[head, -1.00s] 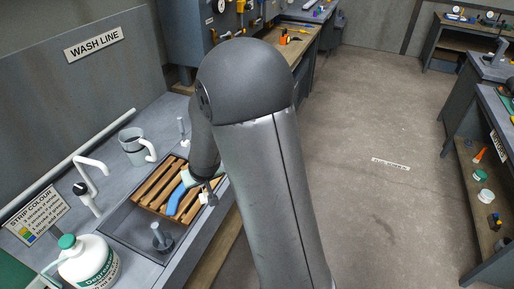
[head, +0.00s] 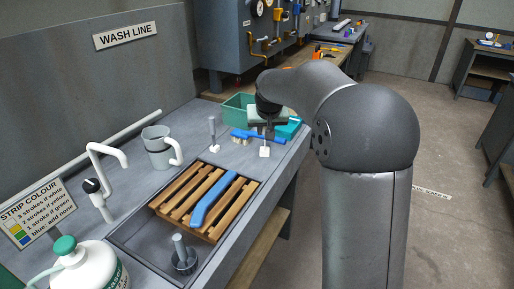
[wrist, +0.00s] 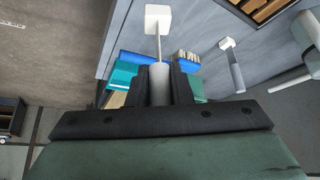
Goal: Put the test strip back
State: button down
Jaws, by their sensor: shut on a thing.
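My gripper (head: 267,129) is over the far right part of the wash counter, by its front edge. It is shut on the grey handle of what looks like the test strip (wrist: 158,19), a thin stem with a white square end. The white end also shows in the head view (head: 265,152), below the fingers. I cannot tell whether it touches anything. In the wrist view the fingers (wrist: 160,88) grip the handle from both sides. A blue brush (head: 241,135) and a teal container (head: 289,128) lie close behind and beside the gripper, partly hidden.
A green bin (head: 235,110) stands behind the gripper. A wooden rack (head: 173,192) with a blue curved tool (head: 213,198) spans the sink. A strip colour sign (head: 38,212) stands at the left.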

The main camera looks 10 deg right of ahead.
jog(key=w+a+r+p+x, duration=0.1)
jog(key=p+x, duration=0.1)
jog(key=x, duration=1.1)
jog(key=shift+w+a, duration=0.3)
jog(key=shift+w, duration=0.15)
jog(key=shift+f, duration=0.3)
jog(key=c, duration=1.3)
grip_release()
jog(key=b+v, duration=0.1)
jog(key=v, duration=1.1)
